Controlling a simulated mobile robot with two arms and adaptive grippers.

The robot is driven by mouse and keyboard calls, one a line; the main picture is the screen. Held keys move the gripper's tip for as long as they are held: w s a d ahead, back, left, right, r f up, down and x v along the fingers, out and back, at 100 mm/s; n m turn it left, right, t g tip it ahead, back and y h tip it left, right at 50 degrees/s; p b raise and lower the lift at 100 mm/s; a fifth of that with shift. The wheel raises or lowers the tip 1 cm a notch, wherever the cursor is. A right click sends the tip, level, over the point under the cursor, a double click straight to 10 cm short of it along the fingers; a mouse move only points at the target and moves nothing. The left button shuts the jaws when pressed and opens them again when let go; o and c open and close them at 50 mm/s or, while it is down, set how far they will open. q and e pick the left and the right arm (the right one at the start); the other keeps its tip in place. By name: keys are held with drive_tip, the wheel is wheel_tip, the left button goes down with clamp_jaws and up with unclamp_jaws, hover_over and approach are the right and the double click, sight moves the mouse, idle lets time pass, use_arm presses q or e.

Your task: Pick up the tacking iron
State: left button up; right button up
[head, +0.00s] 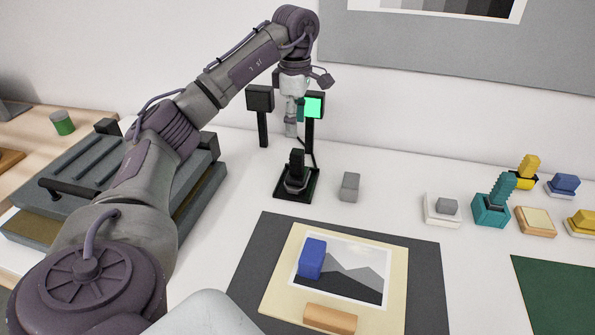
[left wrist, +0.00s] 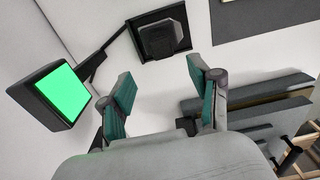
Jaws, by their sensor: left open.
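A black upright-handled tool (head: 296,168), which I take to be the tacking iron, sits in a black square tray (head: 291,196) behind the picture mat. In the left wrist view the tool (left wrist: 160,42) shows as a dark block in its tray, beyond the fingertips. My left gripper (head: 293,122) points down above the tool, with a gap between them. Its teal-padded fingers stand apart with nothing between them in the left wrist view (left wrist: 164,88). The arm partly hides its fingers in the head view. My right gripper is not in view.
A lit green screen (head: 313,106) and a dark panel (head: 260,99) stand on posts close behind the gripper. A grey block (head: 349,187) is right of the tray. A press (head: 75,170) lies left. A blue block (head: 311,258) rests on the mounted picture in front.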

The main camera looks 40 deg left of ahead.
sight(297, 151)
use_arm(q)
wheel_tip(297, 151, down, 4)
drive_tip(key=shift+f, duration=0.1)
drive_tip(key=f, duration=0.3)
drive_tip(key=f+p, duration=0.1)
drive_tip(key=shift+s+d+f, duration=0.1)
drive_tip(key=shift+d+f, duration=0.1)
drive_tip(key=shift+d, duration=0.1)
drive_tip(key=shift+f, duration=0.5)
clamp_jaws()
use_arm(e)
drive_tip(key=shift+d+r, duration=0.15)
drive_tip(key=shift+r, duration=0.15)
